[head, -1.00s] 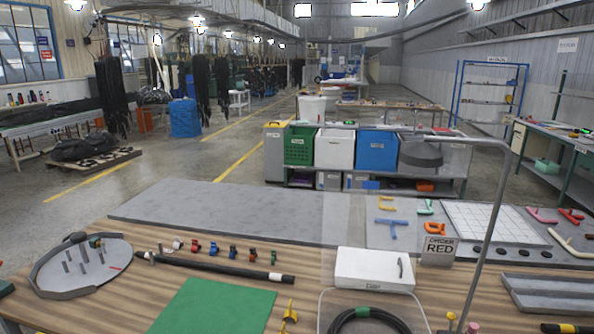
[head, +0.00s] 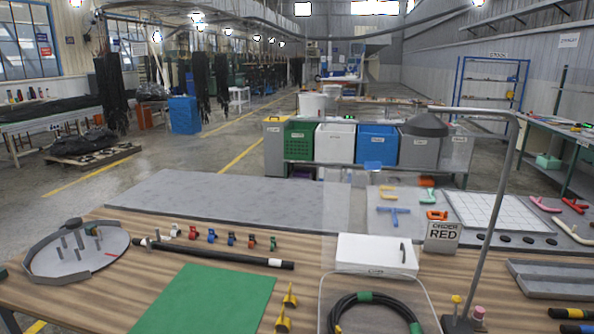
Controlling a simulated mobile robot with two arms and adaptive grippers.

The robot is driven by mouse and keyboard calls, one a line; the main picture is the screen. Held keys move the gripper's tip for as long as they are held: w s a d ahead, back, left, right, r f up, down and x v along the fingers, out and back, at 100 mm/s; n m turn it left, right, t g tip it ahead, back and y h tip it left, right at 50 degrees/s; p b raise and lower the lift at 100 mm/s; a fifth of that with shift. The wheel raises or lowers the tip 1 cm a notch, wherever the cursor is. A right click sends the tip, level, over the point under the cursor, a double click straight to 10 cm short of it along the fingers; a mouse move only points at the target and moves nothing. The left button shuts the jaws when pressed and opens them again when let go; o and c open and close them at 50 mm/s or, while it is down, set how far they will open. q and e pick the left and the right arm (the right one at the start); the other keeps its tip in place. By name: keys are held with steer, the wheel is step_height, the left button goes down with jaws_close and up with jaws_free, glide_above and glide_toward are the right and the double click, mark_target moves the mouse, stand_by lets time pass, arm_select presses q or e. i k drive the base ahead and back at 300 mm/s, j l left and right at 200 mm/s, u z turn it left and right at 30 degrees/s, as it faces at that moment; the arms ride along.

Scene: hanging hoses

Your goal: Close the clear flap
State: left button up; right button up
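A faint see-through panel (head: 345,205) shows behind the white box, in front of the grey mat's right end. I cannot tell its hinge or its exact tilt. A pale rounded outline (head: 432,305) runs around a coiled black hose (head: 345,304) with green bands at the table's front. I cannot tell whether this outline is the clear flap's edge or a tray's rim. A white box (head: 376,254) with a dark handle sits just behind the coil. Neither of my grippers is in view.
A lamp (head: 505,190) rises on the right, beside an "ORDER RED" sign (head: 442,237). A green mat (head: 205,298), a straight black hose (head: 225,256), small coloured clamps and a round pegged tray (head: 78,252) occupy the left. The grey mat (head: 230,200) behind is bare.

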mark_target(369, 166)
steer(key=i+j+z, duration=0.4)
steer(key=j, duration=0.25)
steer(key=j+z, duration=0.2)
steer(key=j, duration=0.15)
steer(key=i+j+z, duration=0.2)
steer(key=j, duration=0.2)
steer(key=k, duration=0.05)
